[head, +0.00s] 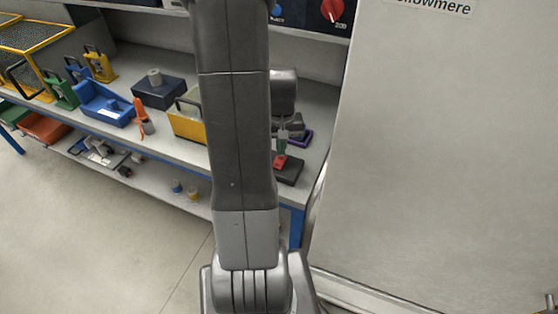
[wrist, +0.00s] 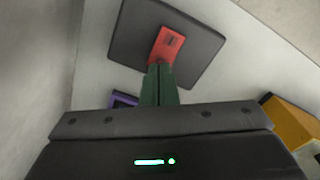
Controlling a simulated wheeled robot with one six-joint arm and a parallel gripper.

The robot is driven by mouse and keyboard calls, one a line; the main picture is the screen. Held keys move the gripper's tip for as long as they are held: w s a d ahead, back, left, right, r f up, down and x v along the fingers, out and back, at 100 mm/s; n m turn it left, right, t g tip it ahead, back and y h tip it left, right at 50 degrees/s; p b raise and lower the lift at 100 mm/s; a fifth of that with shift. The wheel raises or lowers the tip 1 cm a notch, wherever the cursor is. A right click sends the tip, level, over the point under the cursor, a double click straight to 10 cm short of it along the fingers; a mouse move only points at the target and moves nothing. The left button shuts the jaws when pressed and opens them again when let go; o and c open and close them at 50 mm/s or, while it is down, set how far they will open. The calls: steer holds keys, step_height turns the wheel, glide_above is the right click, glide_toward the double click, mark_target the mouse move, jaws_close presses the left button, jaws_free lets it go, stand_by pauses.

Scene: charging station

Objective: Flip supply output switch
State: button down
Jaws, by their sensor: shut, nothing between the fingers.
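A red switch-like block (wrist: 167,43) sits on a dark flat box (wrist: 200,50) in the wrist view. In the head view the red part (head: 280,161) and the dark box (head: 291,173) are at the right end of the bench, partly behind my arm. My gripper (wrist: 160,68) is shut and empty, its green fingers together, with the tips at the near end of the red part. It also shows in the head view (head: 281,150) just above the red part. I cannot tell whether the tips touch it.
A purple item (wrist: 122,100) and a yellow case (wrist: 291,121) are close to my gripper. Further left on the bench (head: 313,150) are a dark box (head: 158,92) and a blue bin (head: 102,103). A large pale panel (head: 440,150) stands at the right.

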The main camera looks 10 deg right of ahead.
steer(key=shift+f+b, duration=0.7)
steer(key=shift+f, duration=0.2)
stand_by(0.4)
steer(key=shift+r+p, duration=2.75)
steer(key=shift+r, duration=0.85)
steer(key=shift+f, duration=0.2)
step_height(320, 180, down, 7)
steer(key=b, duration=0.5)
steer(key=shift+b, duration=0.3)
steer(key=shift+r, duration=0.15)
steer(key=shift+r, duration=0.1)
